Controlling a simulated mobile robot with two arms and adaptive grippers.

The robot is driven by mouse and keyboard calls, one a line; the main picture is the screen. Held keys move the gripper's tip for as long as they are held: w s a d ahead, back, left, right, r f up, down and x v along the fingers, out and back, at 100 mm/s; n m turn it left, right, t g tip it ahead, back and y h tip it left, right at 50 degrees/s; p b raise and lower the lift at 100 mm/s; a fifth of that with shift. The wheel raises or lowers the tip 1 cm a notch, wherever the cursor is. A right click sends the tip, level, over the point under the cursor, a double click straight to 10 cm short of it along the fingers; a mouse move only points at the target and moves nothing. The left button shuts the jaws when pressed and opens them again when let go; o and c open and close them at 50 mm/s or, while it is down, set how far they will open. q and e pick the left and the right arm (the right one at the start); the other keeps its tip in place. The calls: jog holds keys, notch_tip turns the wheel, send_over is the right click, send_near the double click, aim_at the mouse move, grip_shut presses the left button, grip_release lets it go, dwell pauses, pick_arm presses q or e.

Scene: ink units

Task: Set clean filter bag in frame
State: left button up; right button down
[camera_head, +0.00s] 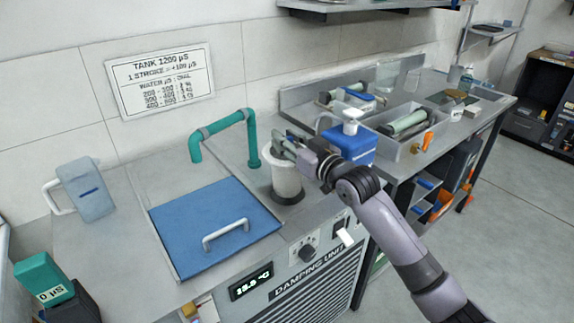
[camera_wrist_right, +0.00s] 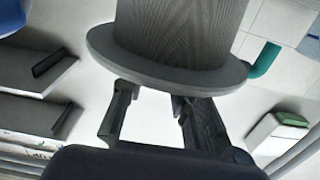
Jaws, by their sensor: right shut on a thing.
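A pale filter bag (camera_head: 285,180), shaped like an upright cylinder, stands over a dark round ring (camera_head: 289,198) on the counter, right of the blue lid. I cannot tell whether its lower end sits fully in the ring. My right gripper (camera_head: 284,149) is shut at the bag's top rim and covers part of it. In the right wrist view, the bag's grey mesh wall and wide flat rim (camera_wrist_right: 170,67) fill the upper middle, with my right gripper's fingers (camera_wrist_right: 155,95) at the rim. My left gripper is not in view.
A teal pipe (camera_head: 226,124) arches behind the bag. A blue lid (camera_head: 215,225) with a white handle lies to the left. A grey tray (camera_head: 410,130) is at right.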

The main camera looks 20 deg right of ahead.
aim_at(287, 162)
jog(key=shift+f, duration=1.4)
notch_tip(287, 162, down, 4)
jog(key=shift+r, duration=0.1)
pick_arm(q)
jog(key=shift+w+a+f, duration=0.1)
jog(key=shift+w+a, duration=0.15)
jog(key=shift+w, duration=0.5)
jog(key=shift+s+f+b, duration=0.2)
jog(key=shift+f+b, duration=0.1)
jog(key=shift+b, duration=0.1)
pick_arm(e)
jog(key=shift+s+f, duration=0.1)
jog(key=shift+f, duration=0.55)
